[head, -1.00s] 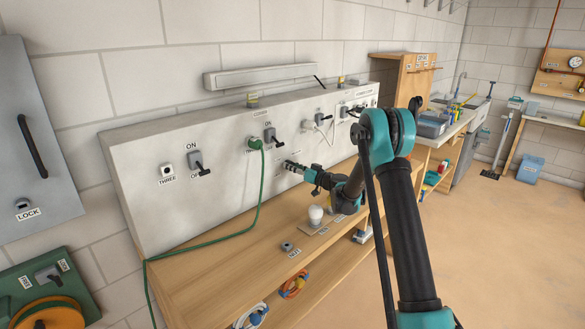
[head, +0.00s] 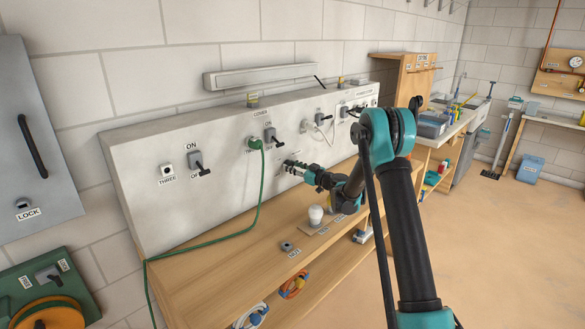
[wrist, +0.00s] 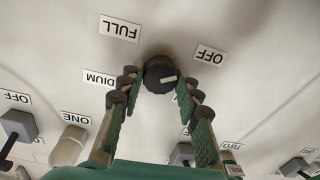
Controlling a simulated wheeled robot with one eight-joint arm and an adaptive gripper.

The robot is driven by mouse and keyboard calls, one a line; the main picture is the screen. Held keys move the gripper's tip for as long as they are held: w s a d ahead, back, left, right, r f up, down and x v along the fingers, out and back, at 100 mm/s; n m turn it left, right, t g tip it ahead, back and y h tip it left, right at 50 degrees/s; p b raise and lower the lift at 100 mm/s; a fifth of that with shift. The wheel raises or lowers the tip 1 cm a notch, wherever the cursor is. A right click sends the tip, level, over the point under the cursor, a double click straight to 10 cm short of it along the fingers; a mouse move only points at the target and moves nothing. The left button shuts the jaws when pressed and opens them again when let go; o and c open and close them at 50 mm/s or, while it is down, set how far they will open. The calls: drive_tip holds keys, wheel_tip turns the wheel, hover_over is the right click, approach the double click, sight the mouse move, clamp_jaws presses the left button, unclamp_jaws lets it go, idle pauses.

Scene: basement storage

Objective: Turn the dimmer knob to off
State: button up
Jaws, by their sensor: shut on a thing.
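The dimmer knob (wrist: 159,75) is dark and round, with a short white mark on the right side of its face in the wrist view. Around it are the labels FULL (wrist: 120,28), OFF (wrist: 209,54) and MEDIUM (wrist: 101,78), all upside down there. My gripper (wrist: 158,80) has one finger on each side of the knob and is shut on it. The white mark lies on the OFF label's side of the knob. In the head view my gripper (head: 288,164) reaches the panel face and hides the knob.
The white panel (head: 140,165) carries several switches and a green plug (head: 255,143) with a hanging cable. A white bulb (head: 315,214) stands on the wooden bench (head: 215,268) below my gripper. The floor at right is open.

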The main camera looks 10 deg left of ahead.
sight(286, 143)
drive_tip(key=o, duration=1.2)
drive_tip(key=shift+c, duration=0.2)
wheel_tip(286, 143, up, 10)
